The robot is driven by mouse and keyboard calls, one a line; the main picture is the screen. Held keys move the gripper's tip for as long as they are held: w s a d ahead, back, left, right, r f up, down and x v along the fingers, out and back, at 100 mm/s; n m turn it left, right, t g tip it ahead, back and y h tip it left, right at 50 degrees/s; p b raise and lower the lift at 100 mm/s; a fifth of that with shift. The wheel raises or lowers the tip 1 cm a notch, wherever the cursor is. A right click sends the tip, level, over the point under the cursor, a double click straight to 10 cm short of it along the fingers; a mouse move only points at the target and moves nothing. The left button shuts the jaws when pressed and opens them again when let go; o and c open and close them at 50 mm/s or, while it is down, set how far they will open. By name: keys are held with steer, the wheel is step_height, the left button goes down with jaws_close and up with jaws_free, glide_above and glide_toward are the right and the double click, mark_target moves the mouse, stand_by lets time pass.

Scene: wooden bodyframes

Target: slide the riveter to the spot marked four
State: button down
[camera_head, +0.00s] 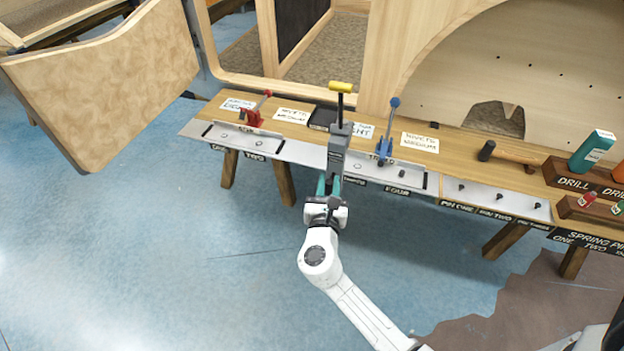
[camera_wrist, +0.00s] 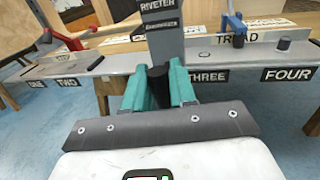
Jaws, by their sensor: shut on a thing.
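The riveter (camera_head: 337,150) is a tall grey upright with a yellow-topped lever, standing on the grey metal rail at the bench's front edge. Its grey column, labelled RIVETER, shows in the wrist view (camera_wrist: 162,42). My gripper (camera_head: 328,182) has its teal fingers (camera_wrist: 160,78) shut on a black knob at the riveter's front. The FOUR label (camera_wrist: 287,74) is on the rail's front face, right of the riveter; the THREE label (camera_wrist: 207,77) is nearer, just right of the column. The ONE and TWO labels are to the left. The riveter's foot is partly hidden by my gripper.
A blue lever tool (camera_head: 388,130) stands to the right, behind the rail's right part. A small dark peg (camera_wrist: 284,44) sits near FOUR. A hammer (camera_head: 510,155) lies farther right. Open blue floor is in front.

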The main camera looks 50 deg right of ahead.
steer(key=s+d+b, duration=0.1)
steer(key=s+d, duration=0.2)
steer(key=s, duration=0.5)
steer(key=s+d, duration=0.3)
steer(key=s, duration=0.5)
steer(key=shift+b, duration=0.35)
steer(key=c, duration=1)
jaws_free()
steer(key=shift+c, duration=0.2)
steer(key=shift+s+a, duration=0.1)
steer(key=shift+a, duration=0.05)
steer(key=v, duration=1)
steer(key=shift+s+a, duration=0.2)
steer(key=shift+a, duration=0.05)
